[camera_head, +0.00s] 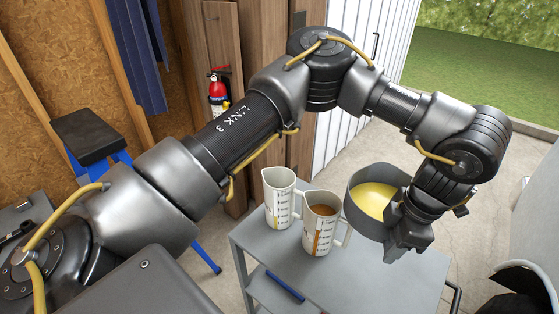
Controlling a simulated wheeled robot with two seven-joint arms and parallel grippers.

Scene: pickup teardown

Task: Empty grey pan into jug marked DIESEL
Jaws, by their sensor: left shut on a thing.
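My left gripper (404,232) is shut on the near right side of the grey pan (358,180). The pan is above the right part of the cart top, to the right of the jugs, and holds yellow liquid (373,198). Its exact tilt is hard to tell. Two white jugs with measuring marks stand upright on the cart. The left jug (279,204) has yellowish marks and little visible inside. The right jug (317,236) has orange marks and brown liquid near its top. I cannot read DIESEL on either jug. My right gripper is not in view.
The grey cart (385,285) has free room in front of the jugs. A blue bar (285,287) lies at its lower front left. A fire extinguisher (218,92) hangs on the wooden wall behind. A black-topped blue stand (88,136) is at the left.

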